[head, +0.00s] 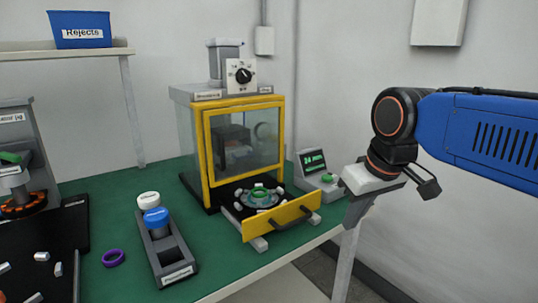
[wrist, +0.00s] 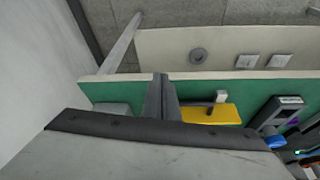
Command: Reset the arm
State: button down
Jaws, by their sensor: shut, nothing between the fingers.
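My blue arm reaches in from the right in the head view, bent at the wrist, with my gripper (head: 352,212) hanging in front of the bench's right end. In the wrist view my gripper (wrist: 163,95) shows its two grey fingers pressed together with nothing between them. It is apart from the bench and its contents in the head view.
The green bench (head: 115,210) carries a yellow-framed cabinet (head: 243,145) with its yellow drawer (head: 282,215) pulled out, holding a round part. A small display unit (head: 315,170), a cup holder (head: 172,262) and a purple ring (head: 113,258) stand nearby. A blue Rejects bin (head: 80,30) sits on the shelf.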

jog(key=s+d+f+m, duration=0.2)
jog(key=s+d+f, duration=0.3)
jog(key=f, duration=0.2)
jog(key=s+d+f+m+t+h, duration=0.1)
jog(key=s+d+f+m, duration=0.1)
jog(key=s+d+f, duration=0.3)
notch_tip(320, 180, down, 3)
jog(key=shift+s+r, duration=0.2)
jog(key=shift+s, duration=0.2)
dwell(1.0)
